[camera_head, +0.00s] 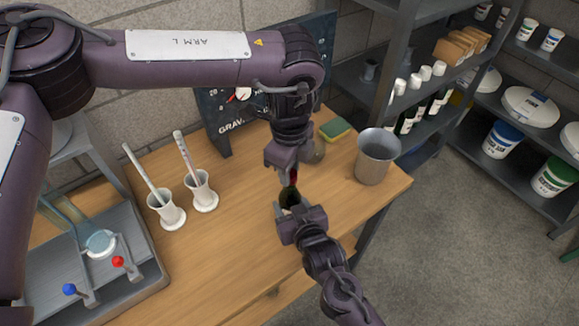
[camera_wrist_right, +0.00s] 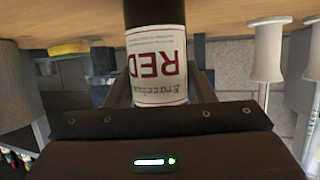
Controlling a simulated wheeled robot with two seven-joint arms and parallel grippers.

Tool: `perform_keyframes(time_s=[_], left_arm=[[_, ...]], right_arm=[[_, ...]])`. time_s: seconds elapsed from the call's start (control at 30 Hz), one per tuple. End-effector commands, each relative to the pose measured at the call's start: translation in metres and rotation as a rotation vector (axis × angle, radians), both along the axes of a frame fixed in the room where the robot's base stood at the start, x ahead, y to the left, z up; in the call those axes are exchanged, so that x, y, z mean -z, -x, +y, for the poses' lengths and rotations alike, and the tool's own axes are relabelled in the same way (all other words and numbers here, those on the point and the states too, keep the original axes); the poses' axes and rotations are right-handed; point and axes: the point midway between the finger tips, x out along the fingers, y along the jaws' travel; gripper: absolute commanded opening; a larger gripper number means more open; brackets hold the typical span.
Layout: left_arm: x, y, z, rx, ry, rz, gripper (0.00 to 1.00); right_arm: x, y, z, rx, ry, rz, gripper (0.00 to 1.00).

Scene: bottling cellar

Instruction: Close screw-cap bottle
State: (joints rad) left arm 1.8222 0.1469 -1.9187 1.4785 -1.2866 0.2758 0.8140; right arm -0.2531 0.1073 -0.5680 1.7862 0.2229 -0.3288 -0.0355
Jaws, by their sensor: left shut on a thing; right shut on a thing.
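The dark bottle (camera_head: 289,198) stands over the wooden table, mostly hidden between my two grippers. In the right wrist view its white label (camera_wrist_right: 158,65) reads "RED" upside down. My right gripper (camera_head: 289,212) is shut around the bottle's body, and its fingers lie on both sides of the label. My left gripper (camera_head: 286,165) points down right above the bottle and is shut at its top. A small dark red piece, apparently the screw cap (camera_head: 293,176), shows just under its fingers. I cannot see the cap's seat on the neck.
A metal bucket (camera_head: 376,157) stands at the table's right end, with a yellow-green sponge (camera_head: 335,129) behind. Two white cylinder holders (camera_head: 167,213) (camera_head: 202,193) stand left, near a metal tray (camera_head: 146,262). A dark board (camera_head: 222,122) stands at the back. The front table is clear.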

Motion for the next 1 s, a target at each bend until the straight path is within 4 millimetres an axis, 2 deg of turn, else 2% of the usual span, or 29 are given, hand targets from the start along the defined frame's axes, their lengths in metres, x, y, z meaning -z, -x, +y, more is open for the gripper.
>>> perform_keyframes(time_s=[0.8, 1.0], left_arm=[[0.0008, -0.0006, -0.0011, 1.788, 0.0, 0.0, 0.0], [0.001, 0.0, -0.0014, 2.138, 0.0, 0.001, 0.0]], right_arm=[[0.0001, 0.0003, 0.0001, 0.0, 0.001, 0.0, 0.0], [0.0001, 0.0002, 0.0001, -0.001, 0.001, 0.0, 0.0]])
